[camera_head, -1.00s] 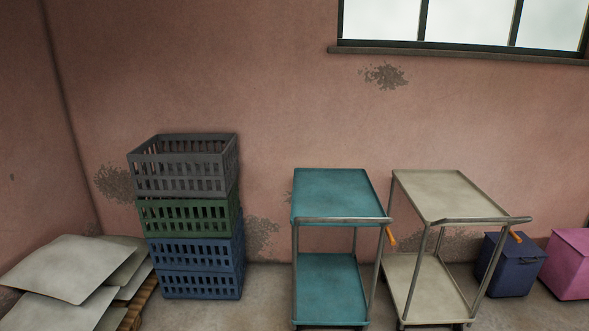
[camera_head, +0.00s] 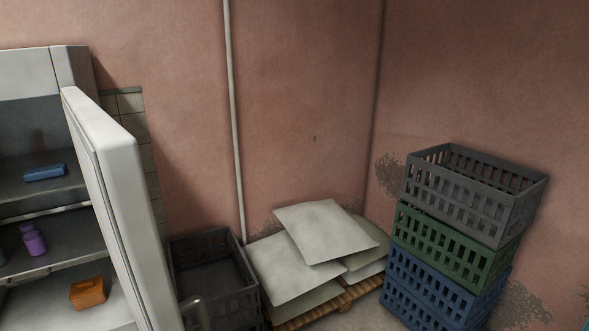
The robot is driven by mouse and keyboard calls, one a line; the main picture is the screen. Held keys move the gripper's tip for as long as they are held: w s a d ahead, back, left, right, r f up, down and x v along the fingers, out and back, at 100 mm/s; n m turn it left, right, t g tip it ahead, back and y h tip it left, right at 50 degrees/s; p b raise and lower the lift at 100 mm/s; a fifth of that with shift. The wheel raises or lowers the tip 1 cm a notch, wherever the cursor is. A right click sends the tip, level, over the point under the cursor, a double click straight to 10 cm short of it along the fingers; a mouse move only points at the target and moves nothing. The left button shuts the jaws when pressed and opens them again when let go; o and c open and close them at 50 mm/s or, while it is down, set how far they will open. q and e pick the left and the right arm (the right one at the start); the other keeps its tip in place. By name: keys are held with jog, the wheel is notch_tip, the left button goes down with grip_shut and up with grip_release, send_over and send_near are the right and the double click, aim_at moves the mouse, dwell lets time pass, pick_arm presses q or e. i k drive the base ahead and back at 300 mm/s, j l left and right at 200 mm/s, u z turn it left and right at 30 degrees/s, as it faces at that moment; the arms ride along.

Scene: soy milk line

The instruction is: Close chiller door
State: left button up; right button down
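The chiller (camera_head: 27,72) stands at the left edge of the head view, partly cut off. Its white door (camera_head: 120,190) stands open, swung out toward me and seen nearly edge-on. Inside, a blue item (camera_head: 45,172) lies on the upper shelf, a purple bottle (camera_head: 33,240) stands on the middle shelf, and an orange item (camera_head: 88,292) sits at the bottom. Neither of my grippers is in view, and nothing of mine touches the door in this picture.
An empty dark crate (camera_head: 215,290) stands on the floor just right of the door. Pale sacks (camera_head: 325,232) lie on a wooden pallet (camera_head: 335,303) in the corner. Stacked grey, green and blue crates (camera_head: 455,235) stand at the right. A pipe (camera_head: 235,120) runs down the wall.

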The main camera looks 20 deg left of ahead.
aim_at(109, 157)
jog(key=i+l+u, duration=0.1)
jog(key=u, duration=0.4)
jog(key=i+l+u, duration=0.15)
jog(key=u, duration=0.3)
jog(key=i+l+u, duration=0.1)
jog(key=l+u, duration=0.15)
jog(key=u, duration=0.25)
jog(key=l+u, duration=0.25)
jog(key=u, duration=0.2)
jog(key=i+l+u, duration=0.15)
jog(key=l+u, duration=0.65)
jog(key=i+l, duration=0.05)
